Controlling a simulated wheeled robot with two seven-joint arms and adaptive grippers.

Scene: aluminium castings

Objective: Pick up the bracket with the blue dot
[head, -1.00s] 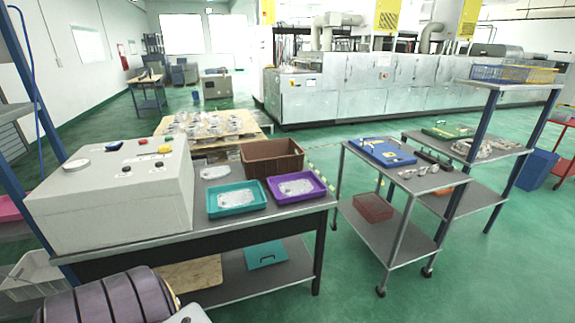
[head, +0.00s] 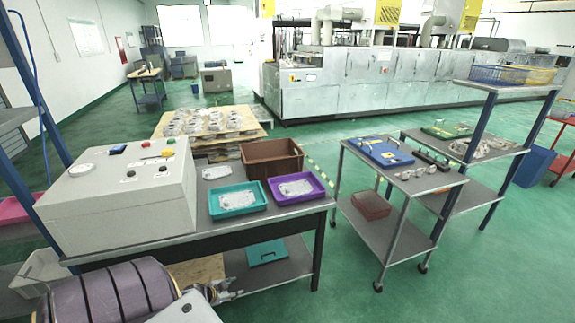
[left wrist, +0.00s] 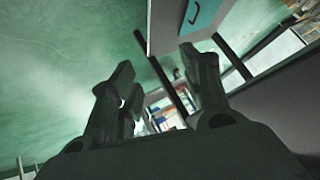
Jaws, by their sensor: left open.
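I cannot make out a blue dot on any part. Small metal castings (head: 409,174) lie on the top of the grey trolley, and several more (head: 480,149) lie on the taller stand to its right. A flat casting (head: 238,200) lies in the teal tray, and another (head: 297,188) in the purple tray. My left gripper (head: 222,291) is low in front of the bench, apart from all of these. In the left wrist view its two fingers (left wrist: 157,68) are spread with nothing between them. My right gripper is not in view.
The bench holds a grey control box (head: 125,200), a teal tray (head: 213,213), a purple tray (head: 321,192) and a brown crate (head: 272,168). A blue case (head: 382,151) lies on the trolley (head: 352,150). Green floor (head: 345,290) is clear in front of the trolley.

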